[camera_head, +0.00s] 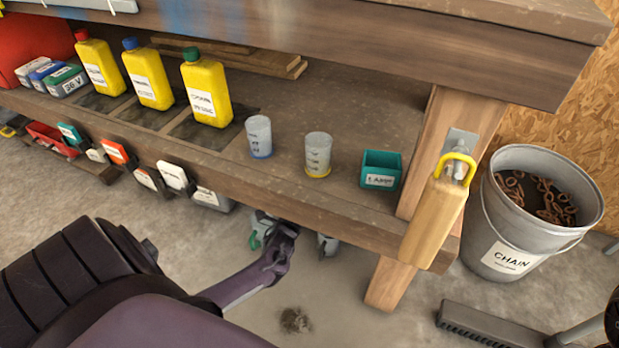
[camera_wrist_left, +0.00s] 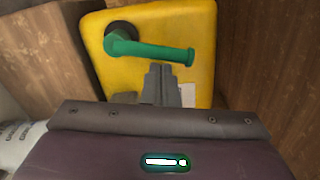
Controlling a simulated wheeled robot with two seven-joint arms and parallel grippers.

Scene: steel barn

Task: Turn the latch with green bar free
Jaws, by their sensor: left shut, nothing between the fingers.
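In the left wrist view, a green bar (camera_wrist_left: 155,50) runs nearly level across the upper part of a yellow plate (camera_wrist_left: 202,20). Its left end meets a dark round pivot (camera_wrist_left: 122,28), and its right end has a rounded knob. My left gripper (camera_wrist_left: 161,70) is shut and empty, with its fingertips just below the bar's right half; whether they touch it I cannot tell. In the head view, my left gripper (camera_head: 284,234) is at the shelf's lower front edge, and the yellow plate is not recognisable there. My right gripper is not in view.
A wooden shelf (camera_head: 330,205) carries yellow bottles (camera_head: 151,80), two cups (camera_head: 318,152) and a teal bin (camera_head: 381,169). A wooden post (camera_head: 452,122) with a yellow-looped fitting (camera_head: 458,163) and a chain bucket (camera_head: 500,225) stand right. Brown wood flanks the yellow plate in the wrist view.

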